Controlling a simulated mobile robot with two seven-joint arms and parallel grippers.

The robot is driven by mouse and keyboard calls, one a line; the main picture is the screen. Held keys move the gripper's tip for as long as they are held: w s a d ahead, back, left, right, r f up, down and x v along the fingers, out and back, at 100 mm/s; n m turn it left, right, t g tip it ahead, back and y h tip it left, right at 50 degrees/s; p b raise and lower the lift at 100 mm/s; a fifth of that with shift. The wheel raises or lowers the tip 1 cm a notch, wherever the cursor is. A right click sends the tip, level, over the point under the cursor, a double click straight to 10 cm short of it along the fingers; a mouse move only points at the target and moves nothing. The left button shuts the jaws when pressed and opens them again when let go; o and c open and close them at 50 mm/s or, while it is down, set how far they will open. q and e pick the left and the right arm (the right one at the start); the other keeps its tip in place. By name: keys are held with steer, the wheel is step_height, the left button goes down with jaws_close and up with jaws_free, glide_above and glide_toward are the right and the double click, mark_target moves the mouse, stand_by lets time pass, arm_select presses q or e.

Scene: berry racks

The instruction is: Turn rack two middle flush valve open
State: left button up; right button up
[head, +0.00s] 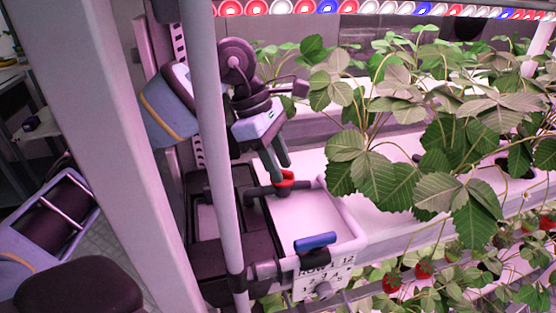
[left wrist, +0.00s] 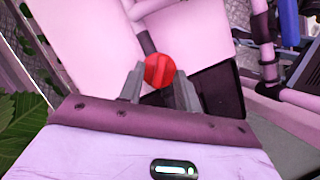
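A red round valve knob (head: 285,180) sits on a dark pipe fitting at the left end of a white rack channel. My left gripper (head: 277,178) reaches down to it from above, with its fingertips at the knob. In the left wrist view, the red knob (left wrist: 159,71) shows a raised ridge across its face and lies between the two separated fingertips (left wrist: 159,80). The fingers look open around it; firm contact is not visible.
A blue handle (head: 315,242) is in front of the knob, above a white label plate (head: 323,277). A grey upright post (head: 210,130) stands close left of my gripper. Strawberry plants (head: 390,170) spread to the right, with leaves near the channel.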

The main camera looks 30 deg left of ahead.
arm_select(q)
jaws_close()
steer(key=shift+r, duration=0.1)
arm_select(e)
steer(key=shift+w+r, duration=0.1)
steer(key=shift+r, duration=0.05)
arm_select(q)
steer(key=n+p, duration=0.1)
steer(key=n, duration=0.1)
steer(key=n+t+p, duration=0.1)
steer(key=n, duration=0.1)
steer(key=shift+s+d+r+t, duration=0.1)
steer(key=shift+s+t, duration=0.1)
steer(key=shift+t, duration=0.1)
steer(key=shift+n+t+y+p, duration=0.45)
steer(key=shift+n+p, duration=0.25)
steer(key=shift+n, duration=0.7)
arm_select(e)
steer(key=r, duration=0.1)
steer(key=w+r, duration=0.1)
steer(key=r, duration=0.1)
steer(key=shift+w+d+r+t, duration=0.15)
steer(key=shift+w+r+t, duration=0.15)
arm_select(q)
steer(key=shift+f+y, duration=0.2)
steer(key=shift+y, duration=0.05)
arm_select(e)
steer(key=shift+w+r, duration=0.15)
steer(key=shift+w, duration=0.15)
